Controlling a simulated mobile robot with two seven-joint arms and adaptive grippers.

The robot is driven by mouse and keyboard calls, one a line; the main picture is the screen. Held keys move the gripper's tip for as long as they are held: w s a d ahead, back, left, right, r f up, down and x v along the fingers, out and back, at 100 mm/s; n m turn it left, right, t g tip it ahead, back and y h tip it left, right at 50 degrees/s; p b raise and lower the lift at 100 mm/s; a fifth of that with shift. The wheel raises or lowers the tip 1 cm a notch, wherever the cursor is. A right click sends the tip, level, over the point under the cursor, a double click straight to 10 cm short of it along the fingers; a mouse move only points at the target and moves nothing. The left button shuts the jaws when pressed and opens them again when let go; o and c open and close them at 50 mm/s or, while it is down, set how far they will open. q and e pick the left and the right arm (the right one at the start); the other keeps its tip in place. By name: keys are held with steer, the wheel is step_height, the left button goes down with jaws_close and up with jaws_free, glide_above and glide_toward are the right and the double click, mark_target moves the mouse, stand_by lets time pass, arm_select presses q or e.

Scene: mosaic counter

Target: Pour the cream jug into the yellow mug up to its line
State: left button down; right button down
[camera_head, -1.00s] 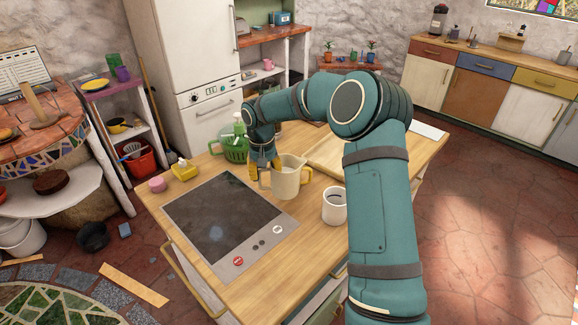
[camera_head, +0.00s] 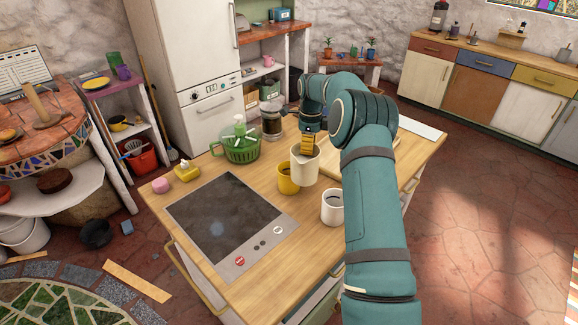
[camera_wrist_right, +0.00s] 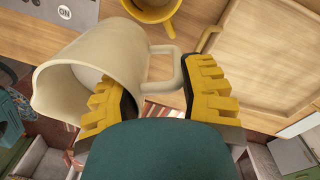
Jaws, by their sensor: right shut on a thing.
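The cream jug (camera_head: 305,172) is in my right gripper (camera_head: 309,146), off the counter, just right of the yellow mug and partly in front of it. The jug looks close to upright in the head view; no stream shows. The yellow mug (camera_head: 285,184) stands on the wooden counter, and its rim shows at the top of the wrist view (camera_wrist_right: 152,12). Its line and level cannot be made out. My left gripper is not in view.
A white mug (camera_head: 331,209) with dark contents stands close to the right. A wooden tray (camera_head: 334,165) lies behind the jug. A green basket (camera_head: 238,152), a glass jar (camera_head: 271,125) and a black hob (camera_head: 222,215) are to the left.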

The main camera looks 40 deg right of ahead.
steer(key=d+r+m+p, duration=0.2)
steer(key=d+r+m, duration=0.2)
steer(key=d+m, duration=0.3)
steer(key=shift+s+d+r+m+t, duration=0.3)
steer(key=shift+d+r+m, duration=0.05)
steer(key=shift+m, duration=2.35)
steer(key=shift+w+a+r+g+h+b, duration=0.25)
steer(key=shift+r+g+h+b, duration=0.45)
steer(key=shift+h+b, duration=1.2)
steer(key=shift+a+r+g+h+b, duration=0.45)
steer(key=shift+r+h+b, duration=0.45)
steer(key=shift+b, duration=1.85)
steer(key=shift+w+a+r+g+h+b, duration=0.2)
steer(key=shift+r+g+h+b, duration=0.5)
steer(key=shift+h+b, duration=1.2)
